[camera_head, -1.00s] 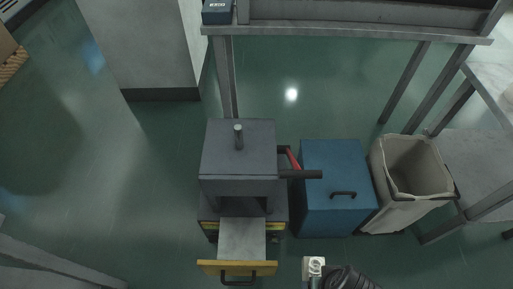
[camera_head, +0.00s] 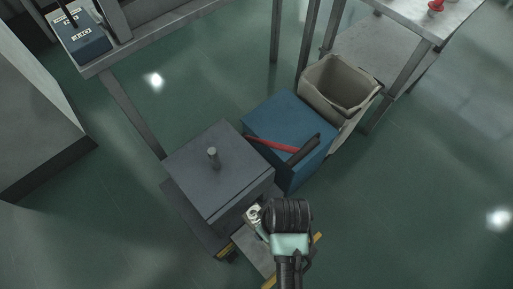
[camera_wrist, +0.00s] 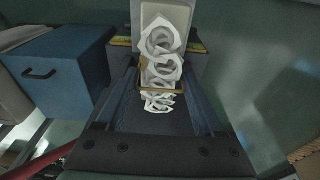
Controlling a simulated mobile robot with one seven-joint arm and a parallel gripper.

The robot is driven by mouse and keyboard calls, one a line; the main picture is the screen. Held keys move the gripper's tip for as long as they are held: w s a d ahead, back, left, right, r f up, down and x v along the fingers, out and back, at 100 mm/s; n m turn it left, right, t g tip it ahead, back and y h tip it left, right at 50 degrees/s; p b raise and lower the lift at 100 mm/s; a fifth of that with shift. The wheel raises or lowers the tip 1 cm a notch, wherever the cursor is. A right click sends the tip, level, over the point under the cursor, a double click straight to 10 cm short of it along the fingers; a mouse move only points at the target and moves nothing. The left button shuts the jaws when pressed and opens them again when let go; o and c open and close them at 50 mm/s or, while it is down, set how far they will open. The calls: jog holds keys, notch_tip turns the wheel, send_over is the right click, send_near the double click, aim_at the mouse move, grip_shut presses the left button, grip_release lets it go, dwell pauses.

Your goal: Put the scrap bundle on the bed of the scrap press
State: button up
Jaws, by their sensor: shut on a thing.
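The scrap bundle is a stack of crumpled white rings with a brown band around it, large in the wrist view (camera_wrist: 160,68). My gripper (camera_wrist: 158,92) is shut on it. In the head view a small pale part of the bundle (camera_head: 254,214) shows beside my dark wrist, at the press front. The scrap press (camera_head: 205,165) is a grey block with a post on top. Its pulled-out bed (camera_head: 257,258) is partly hidden by my arm. The bed's pale plate (camera_wrist: 163,10) shows behind the bundle in the wrist view. I cannot tell whether the bundle touches it.
A red lever (camera_head: 272,145) with a black grip reaches from the press over a blue cabinet (camera_head: 290,120). A beige bin (camera_head: 335,88) stands beyond it. A bench with a control box (camera_head: 83,40) is behind. The floor at right is clear.

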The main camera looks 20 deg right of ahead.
notch_tip(320, 180, down, 18)
jog(key=b, duration=0.7)
jog(key=shift+d+r, duration=0.1)
jog(key=o, duration=1.5)
jog(key=shift+s, duration=0.1)
jog(key=r+p, duration=0.1)
jog(key=r, duration=0.3)
jog(key=s+r+p, duration=0.1)
jog(key=r+p, duration=0.1)
jog(key=r, duration=0.2)
jog(key=r+p, duration=0.2)
jog(key=r, duration=0.2)
jog(key=shift+s+d, duration=0.3)
jog(key=shift+s, duration=0.05)
